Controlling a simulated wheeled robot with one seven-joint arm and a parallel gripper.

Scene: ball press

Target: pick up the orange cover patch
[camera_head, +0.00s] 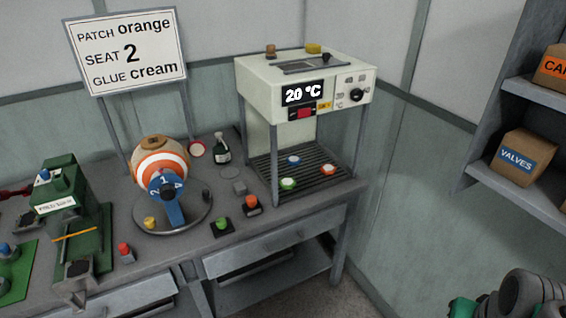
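Three small white-topped pieces lie on the slatted rack of the cream press-like machine. The one on the right has an orange-red rim (325,174) and looks like the orange cover patch. A blue-rimmed one (293,160) lies behind it to the left, and a green-rimmed one (288,184) lies in front to the left. The orange one is unobstructed from the front and lies apart from the others. My gripper cannot be made out in this view.
The machine (262,97) stands over the rack (273,164) on posts; its display reads 20 °C. A striped ball (177,160) sits in a round stand to the left. A bottle (221,151) and buttons stand between. A sign (127,51) reads orange, 2, cream. Shelves with boxes (523,157) are right.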

